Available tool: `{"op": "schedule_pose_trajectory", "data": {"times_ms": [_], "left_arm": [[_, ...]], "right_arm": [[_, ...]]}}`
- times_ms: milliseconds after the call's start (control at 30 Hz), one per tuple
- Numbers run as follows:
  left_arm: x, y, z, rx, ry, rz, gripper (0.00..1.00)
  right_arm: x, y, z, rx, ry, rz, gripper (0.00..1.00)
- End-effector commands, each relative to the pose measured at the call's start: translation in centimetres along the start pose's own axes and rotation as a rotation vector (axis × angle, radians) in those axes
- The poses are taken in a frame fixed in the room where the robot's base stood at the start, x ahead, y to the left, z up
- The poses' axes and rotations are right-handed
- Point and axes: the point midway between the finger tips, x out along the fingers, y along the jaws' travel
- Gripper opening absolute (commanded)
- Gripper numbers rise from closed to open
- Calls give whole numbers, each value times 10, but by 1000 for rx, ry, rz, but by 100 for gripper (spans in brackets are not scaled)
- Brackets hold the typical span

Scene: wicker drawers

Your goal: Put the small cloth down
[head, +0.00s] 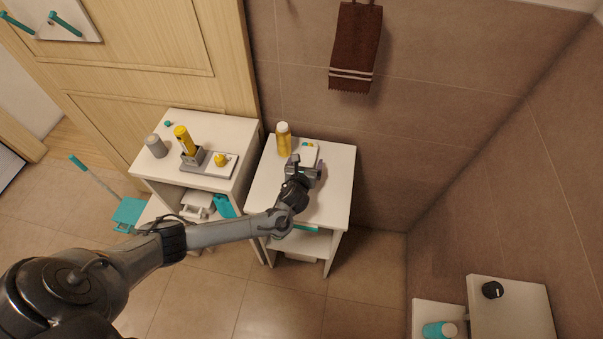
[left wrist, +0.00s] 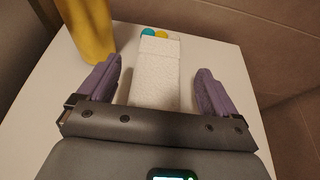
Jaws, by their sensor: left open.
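A small white textured cloth (left wrist: 158,75) lies on the top of the right-hand white cabinet (head: 335,190). It also shows in the head view (head: 308,154), partly hidden by my left gripper. My left gripper (head: 306,167) is open above this cabinet top. In the left wrist view, its two purple fingers (left wrist: 158,68) stand on either side of the cloth, with a gap on each side. The near end of the cloth is hidden behind the gripper body. My right gripper is in neither view.
A yellow bottle (head: 283,139) stands left of the cloth, close to the left finger. Small coloured round things (left wrist: 160,33) sit at the cloth's far end. The left cabinet (head: 217,128) carries a tray (head: 219,172) and bottles. The right cabinet's front right is clear.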

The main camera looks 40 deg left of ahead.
Motion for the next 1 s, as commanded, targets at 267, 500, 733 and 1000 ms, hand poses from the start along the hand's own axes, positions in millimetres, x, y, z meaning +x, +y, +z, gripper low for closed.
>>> {"op": "schedule_pose_trajectory", "data": {"times_ms": [267,500,733,1000], "left_arm": [[-53,0,2,0,1,-2,93],[-82,0,1,0,0,0,93],[-90,0,0,-1,0,1,93],[-90,0,0,0,0,1,93]], "right_arm": [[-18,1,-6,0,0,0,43],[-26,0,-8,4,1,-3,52],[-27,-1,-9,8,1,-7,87],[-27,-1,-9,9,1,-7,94]]}}
